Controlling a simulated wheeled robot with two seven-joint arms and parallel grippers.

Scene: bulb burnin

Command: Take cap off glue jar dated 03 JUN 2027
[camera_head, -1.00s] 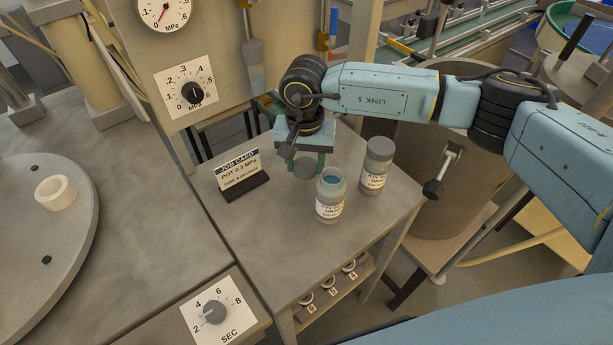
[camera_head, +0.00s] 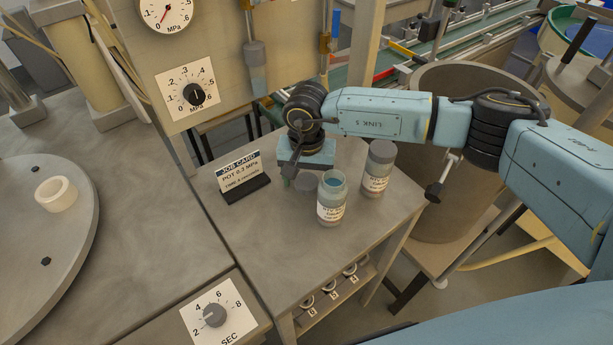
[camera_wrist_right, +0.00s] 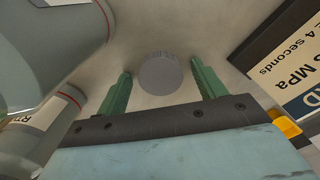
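An open glue jar (camera_head: 332,205) stands upright and uncapped on the small table, with bluish glue in its mouth. A second jar (camera_head: 378,172) with a grey cap on stands behind it to the right. The dates on both labels are too small to read. A loose grey round cap (camera_head: 306,183) is left of the open jar, and it also shows in the right wrist view (camera_wrist_right: 160,73). My right gripper (camera_wrist_right: 162,85) points down over it, open, with a gap between the cap and each finger. The cap appears to lie on the tabletop. My left gripper is not in view.
A job card (camera_head: 240,175) on a dark stand is close left of the gripper. A gauge panel (camera_head: 187,93) rises behind. The tabletop's front part (camera_head: 285,240) is clear. A large grey drum (camera_head: 450,210) stands to the right.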

